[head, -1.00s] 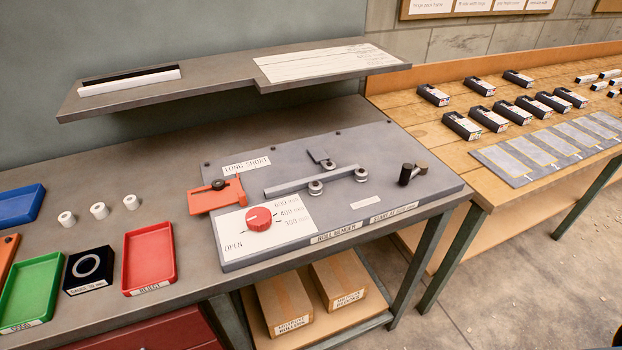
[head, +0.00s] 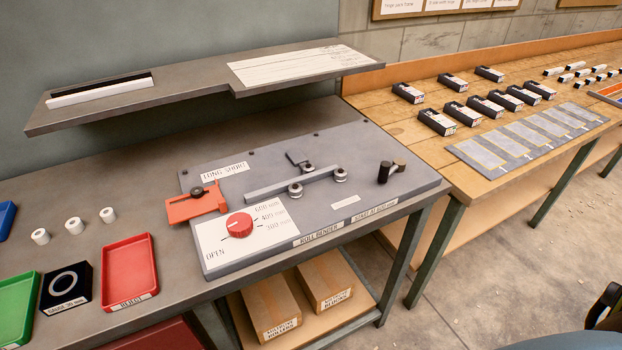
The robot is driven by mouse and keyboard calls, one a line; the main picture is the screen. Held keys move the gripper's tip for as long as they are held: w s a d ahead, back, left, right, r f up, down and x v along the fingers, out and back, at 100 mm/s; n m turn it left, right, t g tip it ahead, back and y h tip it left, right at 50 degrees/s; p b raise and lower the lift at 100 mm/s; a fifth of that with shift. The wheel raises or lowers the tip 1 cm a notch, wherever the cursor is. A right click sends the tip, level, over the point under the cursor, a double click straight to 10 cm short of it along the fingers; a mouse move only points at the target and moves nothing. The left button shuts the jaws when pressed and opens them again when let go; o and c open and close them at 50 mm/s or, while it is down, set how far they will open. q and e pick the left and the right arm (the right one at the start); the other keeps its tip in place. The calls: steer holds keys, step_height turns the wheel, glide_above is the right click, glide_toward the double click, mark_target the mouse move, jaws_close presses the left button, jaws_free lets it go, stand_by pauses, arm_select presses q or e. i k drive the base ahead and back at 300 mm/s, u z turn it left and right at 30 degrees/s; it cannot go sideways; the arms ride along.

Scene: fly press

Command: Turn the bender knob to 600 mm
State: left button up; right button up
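The red bender knob (head: 239,225) sits on a white dial plate (head: 212,235) at the front left of the grey roll bender (head: 330,212). The plate is marked OPEN at lower left and 600 mm, 400 mm and 300 mm at the knob's upper right and right. A small pale mark shows on the knob's left side, but it is too small to read the setting surely.
An orange stop block (head: 197,204) stands just behind the knob. A bar (head: 290,186) lies by the rollers. A grey shelf (head: 200,92) overhangs the bench. A red tray (head: 130,270) is at left.

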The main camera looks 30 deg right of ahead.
mark_target(240, 224)
steer(key=u, duration=1.95)
steer(key=k, duration=0.35)
steer(key=z, duration=0.9)
